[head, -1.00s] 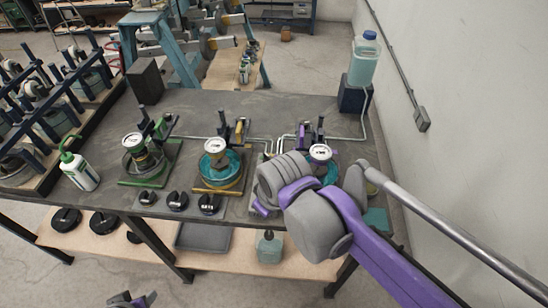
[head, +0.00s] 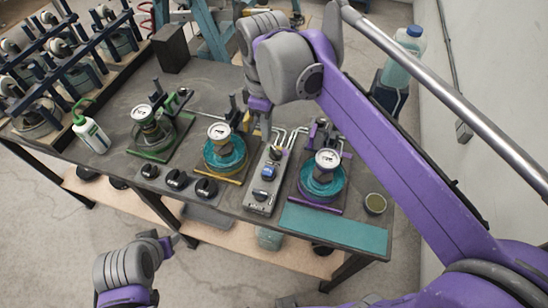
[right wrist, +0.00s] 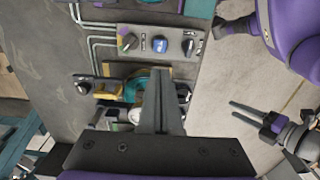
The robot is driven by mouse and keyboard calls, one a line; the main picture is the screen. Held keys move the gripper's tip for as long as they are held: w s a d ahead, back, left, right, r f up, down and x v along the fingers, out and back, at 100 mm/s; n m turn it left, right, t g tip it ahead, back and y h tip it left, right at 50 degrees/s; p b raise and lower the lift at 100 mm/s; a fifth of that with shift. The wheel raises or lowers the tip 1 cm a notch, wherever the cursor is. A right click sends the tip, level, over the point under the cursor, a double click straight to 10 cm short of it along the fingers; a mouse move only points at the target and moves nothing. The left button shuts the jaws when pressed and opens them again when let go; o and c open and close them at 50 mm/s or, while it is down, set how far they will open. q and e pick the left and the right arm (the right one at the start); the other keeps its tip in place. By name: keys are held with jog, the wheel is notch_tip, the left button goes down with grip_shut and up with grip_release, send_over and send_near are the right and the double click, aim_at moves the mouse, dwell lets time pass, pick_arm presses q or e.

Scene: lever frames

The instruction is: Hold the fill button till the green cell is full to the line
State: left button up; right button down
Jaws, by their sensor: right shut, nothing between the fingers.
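The green cell (head: 150,128) is a round vessel with a white gauge on a green base, left on the bench; its liquid level and line are too small to tell. The blue fill button (head: 268,173) is on a grey control panel (head: 256,208) between the yellow-based and purple-based cells. It also shows in the right wrist view (right wrist: 160,45). My right gripper (head: 264,132) is shut and empty, above the panel's far end and apart from the button. My left gripper (head: 170,243) is in front of the bench, its fingers apart and empty in the right wrist view (right wrist: 238,114).
The yellow-based cell (head: 224,150) and purple-based cell (head: 322,178) flank the panel. Black knobs (head: 177,180) line the front edge. A green-capped bottle (head: 92,135) stands left. A teal mat (head: 335,228) and small cup (head: 375,203) lie at the right.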

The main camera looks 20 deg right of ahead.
aim_at(268, 171)
pick_arm(q)
jog(key=shift+s+a, duration=0.1)
pick_arm(e)
jog(key=shift+a, duration=0.15)
notch_tip(268, 171, down, 14)
jog(key=shift+r, duration=0.1)
pick_arm(q)
jog(key=shift+s+f, duration=0.15)
jog(key=shift+f, duration=0.25)
dwell(0.3)
